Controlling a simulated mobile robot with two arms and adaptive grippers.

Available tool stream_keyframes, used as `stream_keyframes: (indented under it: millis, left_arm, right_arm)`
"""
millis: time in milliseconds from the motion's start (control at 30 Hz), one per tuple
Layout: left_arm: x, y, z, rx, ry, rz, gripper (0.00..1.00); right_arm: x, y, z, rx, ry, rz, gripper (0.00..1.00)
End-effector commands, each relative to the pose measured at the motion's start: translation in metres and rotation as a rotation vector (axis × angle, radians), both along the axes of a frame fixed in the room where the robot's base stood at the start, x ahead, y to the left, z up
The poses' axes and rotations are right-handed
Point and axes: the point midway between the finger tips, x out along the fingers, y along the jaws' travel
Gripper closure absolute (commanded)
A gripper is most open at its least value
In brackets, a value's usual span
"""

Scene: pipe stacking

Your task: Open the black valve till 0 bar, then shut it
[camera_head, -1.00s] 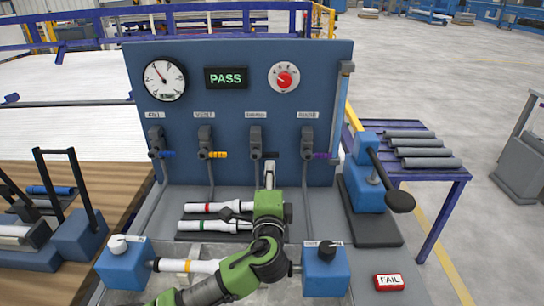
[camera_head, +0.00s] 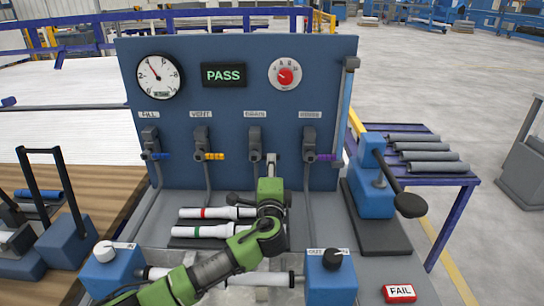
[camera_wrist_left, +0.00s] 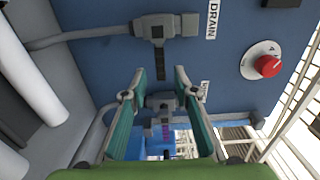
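The black valve (camera_head: 254,138) sits under the DRAIN label on the blue panel; its short black lever is mostly hidden behind my left gripper (camera_head: 271,158) in the head view. In the left wrist view, the DRAIN valve (camera_wrist_left: 160,30) is just beyond the fingertips. My left gripper (camera_wrist_left: 159,73) is open there, its fingers apart with nothing clearly gripped. The display (camera_head: 224,75) says PASS. My right gripper is not in view.
The blue-handled FILL valve (camera_head: 151,143), yellow-handled VENT valve (camera_head: 201,143) and purple-handled RINSE valve (camera_head: 309,143) flank it. A red knob (camera_head: 285,76) is above. A lever press (camera_head: 373,185) stands right.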

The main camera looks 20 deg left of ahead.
Motion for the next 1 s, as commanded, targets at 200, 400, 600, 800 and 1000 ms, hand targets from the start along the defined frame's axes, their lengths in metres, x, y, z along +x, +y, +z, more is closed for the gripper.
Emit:
stream_keyframes:
  millis: [200, 400, 600, 800, 1000]
  left_arm:
    - [0.036, 0.01, 0.001, 0.0, -0.001, 0.001, 0.73]
    - [0.052, 0.015, 0.0, 0.0, 0.0, 0.0, 0.73]
    - [0.056, 0.016, 0.0, -0.001, 0.0, -0.001, 0.73]
    - [0.056, 0.016, 0.0, -0.001, 0.0, -0.001, 0.78]
    - [0.056, 0.016, 0.0, -0.001, 0.0, 0.0, 1.0]
  right_arm:
    - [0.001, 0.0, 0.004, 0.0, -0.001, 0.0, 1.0]
    - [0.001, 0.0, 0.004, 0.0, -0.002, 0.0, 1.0]
    - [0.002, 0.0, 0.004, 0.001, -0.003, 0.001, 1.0]
    - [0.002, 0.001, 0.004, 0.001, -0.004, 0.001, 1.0]
    - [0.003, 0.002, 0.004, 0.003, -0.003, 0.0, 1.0]
